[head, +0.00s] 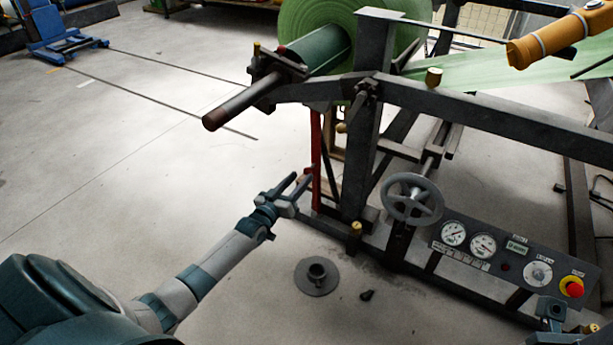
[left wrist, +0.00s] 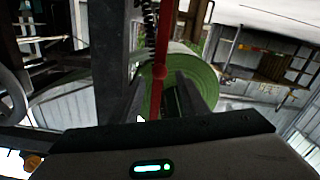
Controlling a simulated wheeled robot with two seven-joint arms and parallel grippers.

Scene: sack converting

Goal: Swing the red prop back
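The red prop (head: 316,160) stands upright beside the dark frame post, below the arm that carries the green roll (head: 300,20). My left gripper (head: 294,184) is at the prop's lower part, with its two fingers apart. In the left wrist view the red prop (left wrist: 159,72) runs between the open fingers (left wrist: 160,100), with a spring beside its upper end in the picture. I cannot tell whether a finger touches it. A teal part of my right arm or gripper (head: 550,310) shows at the lower right, in front of the panel; its fingers are unclear.
A grey handwheel (head: 412,199) and a gauge panel (head: 510,257) with a red button (head: 572,287) stand right of the prop. A round floor socket (head: 316,276) lies below my left gripper.

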